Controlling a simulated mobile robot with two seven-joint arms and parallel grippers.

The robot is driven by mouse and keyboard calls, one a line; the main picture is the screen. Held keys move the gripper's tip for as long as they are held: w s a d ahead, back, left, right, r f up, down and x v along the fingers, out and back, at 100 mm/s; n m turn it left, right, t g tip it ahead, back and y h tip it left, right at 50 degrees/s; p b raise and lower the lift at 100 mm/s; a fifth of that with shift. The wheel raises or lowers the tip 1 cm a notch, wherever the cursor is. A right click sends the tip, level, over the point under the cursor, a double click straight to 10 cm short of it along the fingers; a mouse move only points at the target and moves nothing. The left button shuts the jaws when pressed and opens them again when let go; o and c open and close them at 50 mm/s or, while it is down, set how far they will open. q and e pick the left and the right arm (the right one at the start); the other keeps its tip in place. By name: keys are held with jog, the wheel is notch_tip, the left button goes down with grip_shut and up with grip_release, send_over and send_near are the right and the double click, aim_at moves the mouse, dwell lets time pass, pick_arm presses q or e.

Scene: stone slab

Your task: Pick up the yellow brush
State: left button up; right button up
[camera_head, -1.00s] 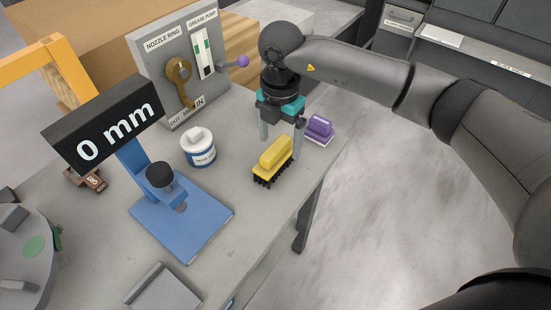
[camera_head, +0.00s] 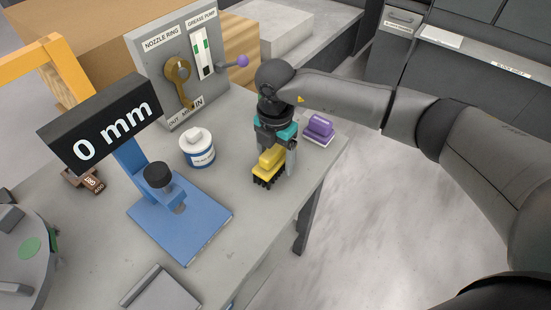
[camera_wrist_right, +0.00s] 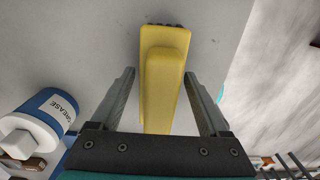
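The yellow brush (camera_head: 268,168) with dark bristles stands bristles-down on the grey slab near its right edge. My right gripper (camera_head: 275,168) is lowered over it from above. In the right wrist view the brush (camera_wrist_right: 163,80) lies between the two fingers of my right gripper (camera_wrist_right: 160,85). The fingers are open, with a gap on each side of the brush. In the head view the gripper hides part of the brush. My left gripper is not in view.
A purple brush (camera_head: 319,129) sits just right of the gripper. A white and blue grease tub (camera_head: 198,150) stands to the left. A blue gauge stand (camera_head: 180,225), a control panel (camera_head: 165,60) and a grey tray (camera_head: 160,290) are also on the slab (camera_head: 250,225).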

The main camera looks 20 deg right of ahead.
grip_shut()
dwell(0.4)
